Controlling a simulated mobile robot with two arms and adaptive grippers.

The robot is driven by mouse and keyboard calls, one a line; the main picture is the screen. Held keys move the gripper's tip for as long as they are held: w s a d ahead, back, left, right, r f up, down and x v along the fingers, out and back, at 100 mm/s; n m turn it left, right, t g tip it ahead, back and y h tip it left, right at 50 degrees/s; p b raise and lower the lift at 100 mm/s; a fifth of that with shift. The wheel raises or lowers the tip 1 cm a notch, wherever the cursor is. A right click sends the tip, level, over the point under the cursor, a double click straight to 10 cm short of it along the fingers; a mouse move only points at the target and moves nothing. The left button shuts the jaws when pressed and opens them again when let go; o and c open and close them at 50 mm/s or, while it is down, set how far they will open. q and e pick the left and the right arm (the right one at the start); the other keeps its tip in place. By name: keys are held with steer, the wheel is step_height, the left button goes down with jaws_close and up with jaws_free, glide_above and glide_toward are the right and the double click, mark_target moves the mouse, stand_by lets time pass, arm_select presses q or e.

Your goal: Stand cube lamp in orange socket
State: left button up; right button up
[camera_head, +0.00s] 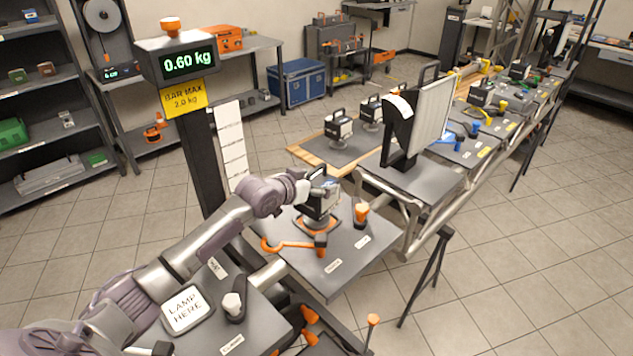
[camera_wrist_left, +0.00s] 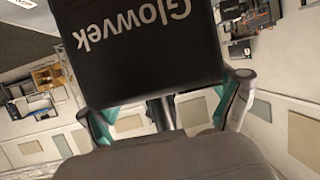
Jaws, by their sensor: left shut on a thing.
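The cube lamp (camera_head: 322,203), pale and dark with a handle on top, is upright in my left gripper (camera_head: 312,187). In the left wrist view, the lamp's black face (camera_wrist_left: 140,60) with upside-down "Glowvek" lettering fills the top middle. The left gripper's teal-padded fingers (camera_wrist_left: 170,112) are shut on the lamp. The orange socket (camera_head: 317,226) is a round, orange-rimmed base on a grey plate, directly under the lamp. I cannot tell whether the lamp's foot is seated in it or just above. My right gripper is not in view.
An orange-tipped clamp (camera_head: 361,212) stands right of the socket, and an orange lever (camera_head: 285,246) lies in front. A display post (camera_head: 178,62) reads 0.60 kg. A large upright panel (camera_head: 434,112) stands behind right. Other cube lamps (camera_head: 338,127) stand on a wooden-edged table behind.

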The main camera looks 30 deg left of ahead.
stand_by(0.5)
arm_select(q)
steer(key=o, duration=1.5)
steer(key=shift+s, duration=0.1)
steer(key=shift+f, duration=0.2)
steer(key=v, duration=1.2)
steer(key=shift+r, duration=0.25)
